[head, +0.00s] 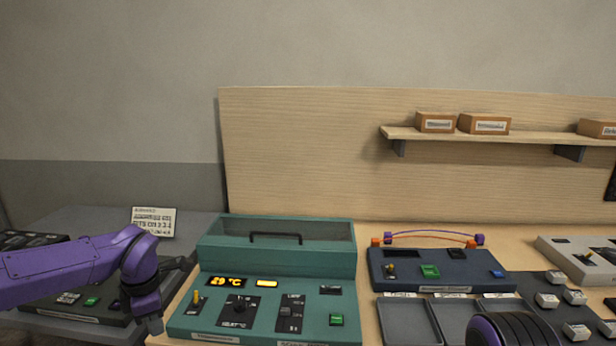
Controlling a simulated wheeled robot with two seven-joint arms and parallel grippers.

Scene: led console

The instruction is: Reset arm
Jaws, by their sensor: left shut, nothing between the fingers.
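My left arm is purple and comes in from the left. My left gripper (155,326) points down beside the front left corner of a teal console (212,311). It is shut and empty, and seems apart from the console. The console has a lit yellow display reading about 29 °C (227,281), a second lit yellow strip, a black knob (239,305), a lever panel (290,313) and a green button (336,320). Its lid with a dark handle (275,235) is down. A purple and black part of my right arm shows at the bottom right; its gripper is out of view.
A dark blue panel (460,281) with green and blue buttons stands right of the console. Grey trays (405,321) and a board with white blocks (548,300) lie in front. A printed card (154,221) stands at the left. A wall shelf (545,138) holds boxes (435,122).

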